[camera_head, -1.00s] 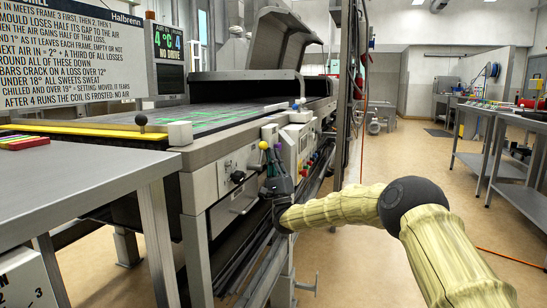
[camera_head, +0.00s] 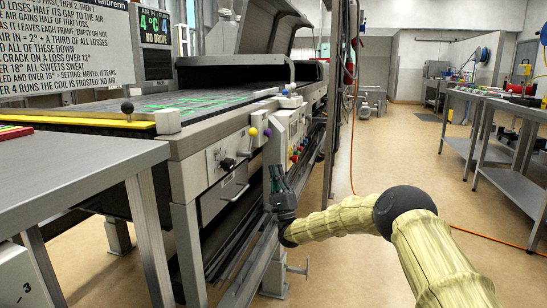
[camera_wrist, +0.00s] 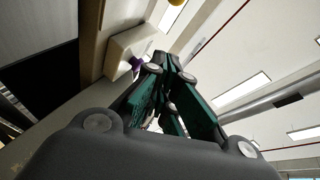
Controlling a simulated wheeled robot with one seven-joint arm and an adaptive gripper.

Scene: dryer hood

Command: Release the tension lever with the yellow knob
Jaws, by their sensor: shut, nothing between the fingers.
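The yellow knob (camera_head: 253,132) is a small ball on the front right of the long machine, just left of a purple knob (camera_head: 267,133). Its lever arm is too small to make out. In the wrist view part of the yellow knob (camera_wrist: 175,2) shows at the top edge, and the purple knob (camera_wrist: 137,65) shows beside the finger links. My gripper (camera_head: 275,172) points upward below and slightly right of the yellow knob, apart from it in the picture. Its green-and-black fingers (camera_wrist: 168,85) are shut and empty.
A control box (camera_head: 291,128) with coloured buttons is close right of the knobs. A black knob (camera_head: 228,163) and a bar handle (camera_head: 235,192) are on the front panel. A steel table (camera_head: 85,175) stands at the left. Open floor (camera_head: 380,160) lies to the right.

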